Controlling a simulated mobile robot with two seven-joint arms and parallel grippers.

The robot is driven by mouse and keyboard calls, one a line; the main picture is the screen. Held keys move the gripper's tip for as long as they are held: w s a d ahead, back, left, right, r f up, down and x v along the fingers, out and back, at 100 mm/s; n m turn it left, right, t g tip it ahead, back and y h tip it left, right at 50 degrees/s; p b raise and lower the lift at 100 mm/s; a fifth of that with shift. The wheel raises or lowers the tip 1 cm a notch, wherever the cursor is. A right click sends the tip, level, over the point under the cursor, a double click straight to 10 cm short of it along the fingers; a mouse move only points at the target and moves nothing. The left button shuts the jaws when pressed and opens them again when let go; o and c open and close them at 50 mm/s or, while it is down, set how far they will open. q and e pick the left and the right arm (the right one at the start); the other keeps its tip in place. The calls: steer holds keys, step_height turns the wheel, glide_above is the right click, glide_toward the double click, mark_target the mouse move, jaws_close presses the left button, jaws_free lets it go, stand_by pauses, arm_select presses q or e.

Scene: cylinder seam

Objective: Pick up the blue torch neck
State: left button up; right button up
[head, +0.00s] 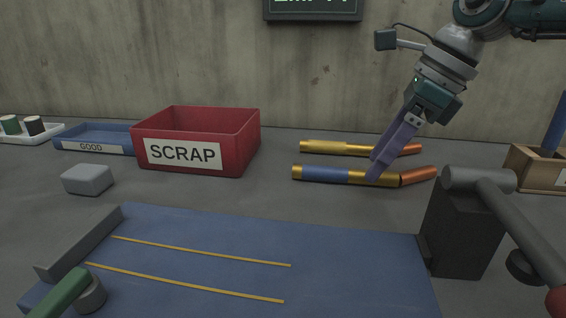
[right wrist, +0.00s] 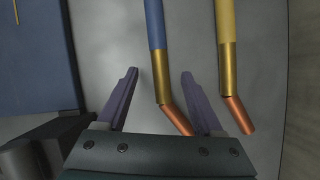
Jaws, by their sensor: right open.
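The blue torch neck (head: 325,173) lies on the grey table behind the blue mat. It has brass ends, a blue sleeve and a bent copper tip at its right. My right gripper (head: 375,172) is open above its right-hand brass part. In the right wrist view the blue torch neck (right wrist: 160,75) runs between the open fingers of my right gripper (right wrist: 158,78), with its copper tip closer to the right finger. I cannot tell the height gap between fingers and neck. The left gripper is not seen.
A yellow torch neck (head: 335,148) lies just behind, parallel; it also shows in the right wrist view (right wrist: 227,60). A red SCRAP bin (head: 240,140) and a blue GOOD tray (head: 70,135) stand left. A dark block with a grey-handled clamp (head: 465,235) stands at the front right.

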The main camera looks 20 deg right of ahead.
steer(key=shift+x, duration=1.2)
jaws_close()
steer(key=shift+r, duration=0.1)
